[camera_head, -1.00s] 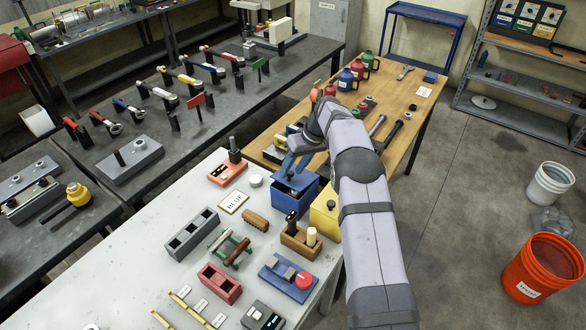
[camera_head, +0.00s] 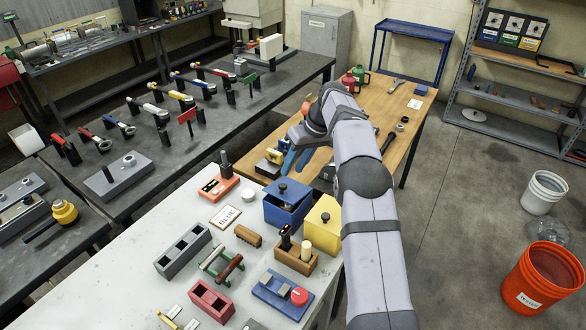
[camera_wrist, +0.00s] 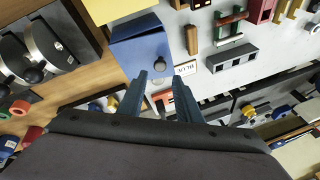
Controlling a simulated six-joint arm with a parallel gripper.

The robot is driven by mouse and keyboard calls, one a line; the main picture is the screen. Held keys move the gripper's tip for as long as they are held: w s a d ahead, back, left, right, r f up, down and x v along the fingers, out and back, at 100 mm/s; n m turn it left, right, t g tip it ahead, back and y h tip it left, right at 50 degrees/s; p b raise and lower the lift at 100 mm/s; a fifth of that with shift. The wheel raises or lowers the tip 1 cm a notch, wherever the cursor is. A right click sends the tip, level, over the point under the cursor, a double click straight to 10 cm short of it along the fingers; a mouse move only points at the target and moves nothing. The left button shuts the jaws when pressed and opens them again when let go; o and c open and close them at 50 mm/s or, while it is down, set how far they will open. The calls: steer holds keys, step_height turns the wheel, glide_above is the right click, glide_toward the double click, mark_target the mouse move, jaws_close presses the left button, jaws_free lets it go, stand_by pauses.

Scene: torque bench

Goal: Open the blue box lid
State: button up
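The blue box (camera_head: 285,217) stands near the far right edge of the white bench. Its blue lid (camera_head: 297,190), with a dark round knob (camera_head: 283,187), is at the top of the box. The lid looks tilted or out of line, and I cannot tell how far it is open. In the wrist view the blue box (camera_wrist: 135,28) is ahead, and the knob (camera_wrist: 160,65) shows beyond the fingers. My gripper (camera_head: 291,163) is above and behind the box, apart from the knob. In the wrist view my gripper's fingers (camera_wrist: 160,82) are spread and empty.
A yellow box (camera_head: 323,232) stands close to the right. A BLUE card (camera_head: 225,216), a white round cap (camera_head: 248,195) and a red block (camera_head: 218,187) lie to the left. A wooden holder (camera_head: 298,257) stands in front.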

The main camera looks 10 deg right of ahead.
steer(key=shift+s+a+f, duration=0.15)
steer(key=shift+a+f, duration=0.05)
steer(key=c, duration=0.5)
steer(key=s+a+f+n+g+h, duration=0.1)
steer(key=s+a, duration=0.1)
steer(key=s+a+f+n+g+h, duration=0.1)
steer(key=s+a+f, duration=0.1)
steer(key=s+a+f+g+h+b, duration=0.1)
steer(key=s+a+f+h, duration=0.1)
steer(key=shift+s+a+f+n, duration=0.15)
steer(key=shift+s+a+n, duration=0.1)
steer(key=shift+s+n, duration=0.15)
jaws_close()
steer(key=s+a+f+n+t+h+b, duration=0.15)
steer(key=s+a+n+h+b, duration=0.45)
steer(key=h, duration=0.6)
steer(key=w+f+n+t+b, duration=0.2)
steer(key=f+n+t+b, duration=0.1)
steer(key=n+t, duration=0.3)
steer(key=w+a+f+n+t+b, duration=0.1)
steer(key=w+f+n+t+b, duration=0.1)
steer(key=n+t+b, duration=0.3)
steer(key=f+n+t, duration=0.1)
steer(key=n, duration=0.2)
steer(key=shift+a, duration=0.2)
